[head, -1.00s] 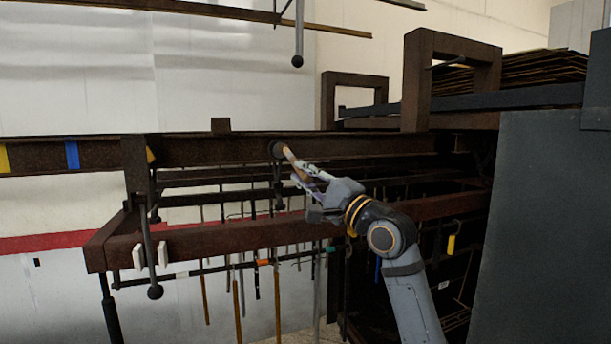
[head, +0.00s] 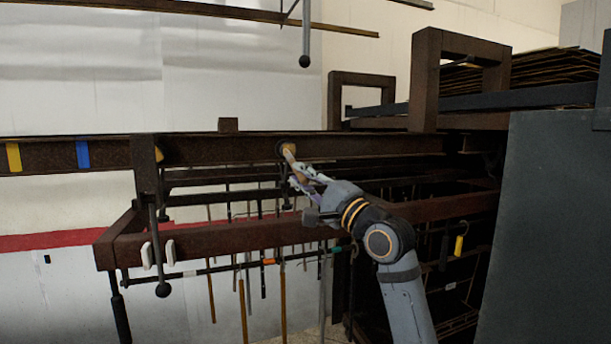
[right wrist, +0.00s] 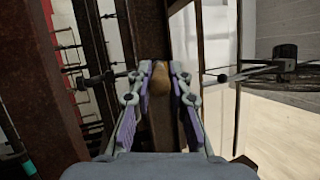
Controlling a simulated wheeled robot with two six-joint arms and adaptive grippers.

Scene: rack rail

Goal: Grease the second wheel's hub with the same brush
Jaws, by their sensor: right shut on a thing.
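My right gripper (head: 303,176) is shut on a brush (head: 289,152) with a tan, wooden-looking body. The brush's far end is up against a small dark round wheel (head: 280,145) on the face of the long rusty rail (head: 222,152). The brush covers most of the wheel, so its hub and any grease cannot be seen. In the right wrist view the brush (right wrist: 159,87) sits between the two fingers (right wrist: 160,75); its bristles cannot be made out. I cannot tell from the head view whether the tip touches the hub. My left gripper is not in view.
A lower rusty beam (head: 210,240) runs below my right gripper, with several thin rods hanging behind it. A dark lever with a ball end (head: 162,290) hangs at the left. A large grey panel (head: 545,230) stands close to my right arm's right side.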

